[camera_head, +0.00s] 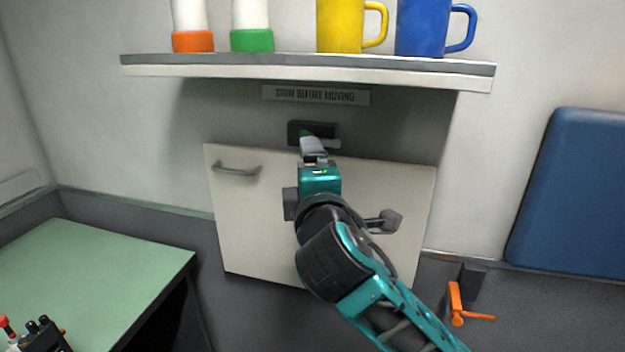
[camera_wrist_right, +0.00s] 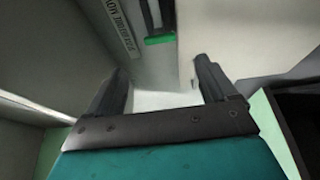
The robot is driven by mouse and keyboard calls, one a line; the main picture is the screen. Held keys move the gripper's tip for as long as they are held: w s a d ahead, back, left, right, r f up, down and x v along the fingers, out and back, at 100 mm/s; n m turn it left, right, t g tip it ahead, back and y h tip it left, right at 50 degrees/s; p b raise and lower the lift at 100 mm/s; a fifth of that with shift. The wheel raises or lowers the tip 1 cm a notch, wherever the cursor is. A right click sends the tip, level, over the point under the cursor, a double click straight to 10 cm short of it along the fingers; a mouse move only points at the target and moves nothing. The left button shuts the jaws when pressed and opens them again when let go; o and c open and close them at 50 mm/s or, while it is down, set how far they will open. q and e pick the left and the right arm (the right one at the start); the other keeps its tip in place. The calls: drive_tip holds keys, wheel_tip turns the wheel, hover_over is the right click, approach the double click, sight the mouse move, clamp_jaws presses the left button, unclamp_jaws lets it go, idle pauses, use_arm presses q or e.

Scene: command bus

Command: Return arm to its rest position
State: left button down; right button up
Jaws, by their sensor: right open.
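My right arm reaches in from the lower right of the head view, and its gripper (camera_head: 313,148) is in front of the upper part of a cream panel (camera_head: 250,220). In the right wrist view the two fingers of that gripper (camera_wrist_right: 162,74) stand apart with nothing held between them. Just beyond the fingertips is a dark latch (camera_head: 325,130) with a grey lever, above the panel's top edge. A green mark (camera_wrist_right: 160,39) shows beyond the fingers in the wrist view. Whether the fingers touch the latch cannot be told. My left gripper is not in view.
A shelf (camera_head: 400,78) with a yellow mug (camera_head: 338,27), a blue mug (camera_head: 420,28) and two capped containers hangs above. The panel carries a grey handle (camera_head: 237,170) and a dark knob (camera_head: 388,221). A green-topped table (camera_head: 90,265) stands left; an orange crank (camera_head: 457,302) is right.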

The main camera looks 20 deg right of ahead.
drive_tip(key=shift+v, duration=0.8)
drive_tip(key=shift+f, duration=0.1)
drive_tip(key=s+a+f+m+g+y, duration=0.1)
drive_tip(key=s+f+m+g+y, duration=0.1)
drive_tip(key=f, duration=0.8)
drive_tip(key=s+f+m+g+y, duration=0.1)
drive_tip(key=f+m+g+y, duration=0.15)
drive_tip(key=f, duration=0.85)
drive_tip(key=s+d+f+m+g+y, duration=0.1)
drive_tip(key=s+f+m, duration=0.7)
drive_tip(key=s+f, duration=0.8)
drive_tip(key=shift+d+f+m+g, duration=0.35)
drive_tip(key=shift+d+f+g, duration=0.3)
drive_tip(key=shift+d+f, duration=0.25)
